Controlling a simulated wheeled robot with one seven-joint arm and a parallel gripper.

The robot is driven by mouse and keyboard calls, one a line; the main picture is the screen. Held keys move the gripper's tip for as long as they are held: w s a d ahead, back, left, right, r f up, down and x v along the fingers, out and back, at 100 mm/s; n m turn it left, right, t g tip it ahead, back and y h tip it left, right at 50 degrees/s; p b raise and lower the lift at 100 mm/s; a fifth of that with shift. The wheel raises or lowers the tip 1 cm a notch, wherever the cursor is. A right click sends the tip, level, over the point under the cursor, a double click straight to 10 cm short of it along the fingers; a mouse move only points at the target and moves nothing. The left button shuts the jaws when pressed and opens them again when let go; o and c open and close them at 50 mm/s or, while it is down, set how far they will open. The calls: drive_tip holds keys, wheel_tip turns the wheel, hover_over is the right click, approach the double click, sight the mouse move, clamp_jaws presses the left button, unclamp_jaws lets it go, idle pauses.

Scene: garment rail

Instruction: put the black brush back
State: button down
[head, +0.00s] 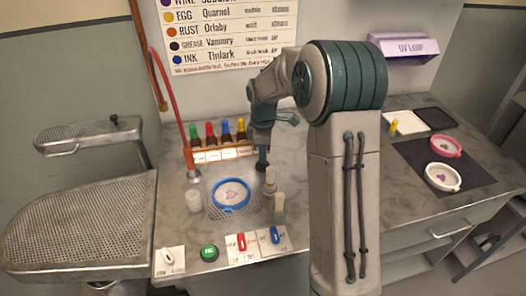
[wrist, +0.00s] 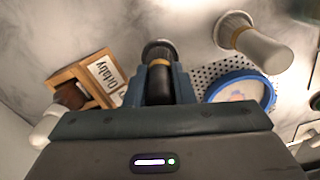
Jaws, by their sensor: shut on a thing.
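My gripper (wrist: 157,85) is shut on the black brush (wrist: 158,60), which stands between its fingers in the wrist view with its bristle end facing away from the camera. In the head view the brush (head: 262,160) shows as a dark shape under my gripper (head: 263,143), just right of the bottle rack. A white-handled brush (wrist: 255,43) stands to the right in the wrist view.
A wooden rack (head: 226,153) holds several colour-topped bottles. Switches line the front edge. A red pipe (head: 176,100) rises at left. Pink and white hoops lie on a dark mat (head: 412,160).

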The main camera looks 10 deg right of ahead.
drive_tip(key=shift+f, duration=0.1)
drive_tip(key=c, duration=0.8)
unclamp_jaws()
drive_tip(key=shift+c, duration=0.2)
drive_tip(key=shift+r+p, duration=2.85)
drive_tip(key=shift+r, duration=0.95)
